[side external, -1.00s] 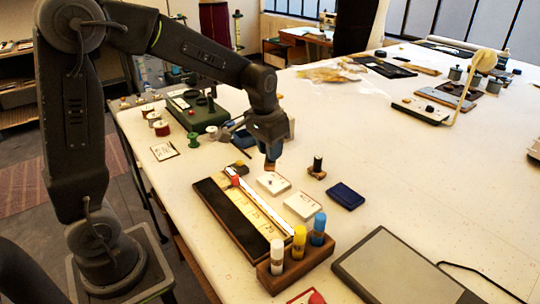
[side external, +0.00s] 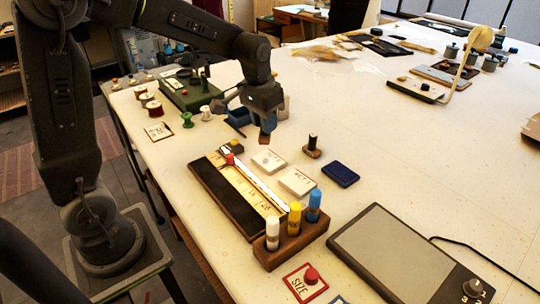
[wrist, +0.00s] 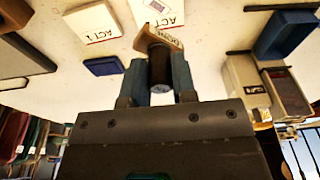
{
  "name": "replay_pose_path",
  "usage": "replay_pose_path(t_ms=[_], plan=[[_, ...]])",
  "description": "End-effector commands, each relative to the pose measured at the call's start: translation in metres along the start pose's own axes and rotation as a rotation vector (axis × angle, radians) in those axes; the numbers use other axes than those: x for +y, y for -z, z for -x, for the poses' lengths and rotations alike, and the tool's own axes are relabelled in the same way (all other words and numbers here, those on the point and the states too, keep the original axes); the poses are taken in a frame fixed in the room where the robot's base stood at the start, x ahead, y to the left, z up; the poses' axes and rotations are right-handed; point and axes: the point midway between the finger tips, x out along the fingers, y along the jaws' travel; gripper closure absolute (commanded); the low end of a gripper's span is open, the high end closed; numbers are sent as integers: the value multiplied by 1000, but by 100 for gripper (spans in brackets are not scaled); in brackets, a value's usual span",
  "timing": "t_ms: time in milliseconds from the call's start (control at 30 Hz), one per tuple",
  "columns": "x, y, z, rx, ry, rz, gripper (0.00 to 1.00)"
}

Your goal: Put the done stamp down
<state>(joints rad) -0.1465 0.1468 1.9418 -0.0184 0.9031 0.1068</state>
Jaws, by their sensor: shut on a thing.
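My gripper (side external: 266,128) is shut on the done stamp, above the table behind the white cards. In the wrist view, the done stamp (wrist: 160,48) has a dark round handle between the fingers and a wooden base marked DONE. In the side view its wooden base (side external: 264,140) shows below the fingers, apart from the table. The blue ink pad (side external: 341,174) lies on the table at the right. Two white cards, a nearer one (side external: 298,182) and a farther one (side external: 268,160), lie in front; ACT 1 is readable on one in the wrist view (wrist: 92,23).
Another dark-handled stamp (side external: 312,147) stands right of my gripper. A ruler board (side external: 225,195) and a wooden rack (side external: 293,247) with white, yellow and blue tubes lie nearer. A blue box (side external: 238,117) and spools are at the left. The table's right side has free room.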

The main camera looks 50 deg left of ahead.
Motion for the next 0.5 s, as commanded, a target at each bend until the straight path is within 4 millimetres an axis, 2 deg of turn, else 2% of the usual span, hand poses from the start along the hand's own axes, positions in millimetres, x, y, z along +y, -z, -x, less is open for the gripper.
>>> replay_pose_path(t_ms=[67, 167, 400, 500], plan=[[-8, 6, 1, 0, 0, 3, 90], [-32, 21, 4, 0, 0, 1, 90], [-110, 54, 14, 0, -5, -28, 90], [-132, 60, 17, 1, -6, -39, 90]])
